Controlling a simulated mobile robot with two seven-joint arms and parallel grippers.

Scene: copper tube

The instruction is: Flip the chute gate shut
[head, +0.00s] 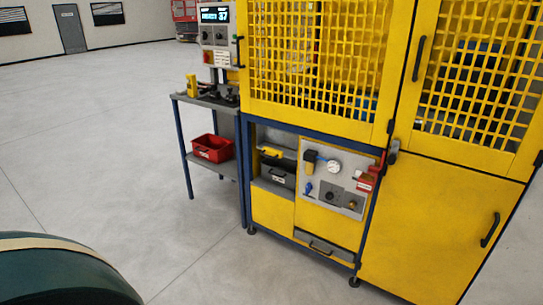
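I cannot clearly pick out the chute gate in the head view. The yellow machine (430,215) stands at the right, with yellow mesh doors above and solid panels below. Low on its left side is a recessed opening with a small yellow piece (270,152) in it. Below that piece sits a dark grey part with a white label (279,178). Whether either belongs to the chute gate is too small to tell. Neither of my grippers is in view.
A side table (186,161) left of the machine has a red bin (213,148) on its lower shelf and a control box with a lit display (214,15) above. A grey panel with a gauge (334,166) is on the machine's front. The floor (90,150) at left is clear.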

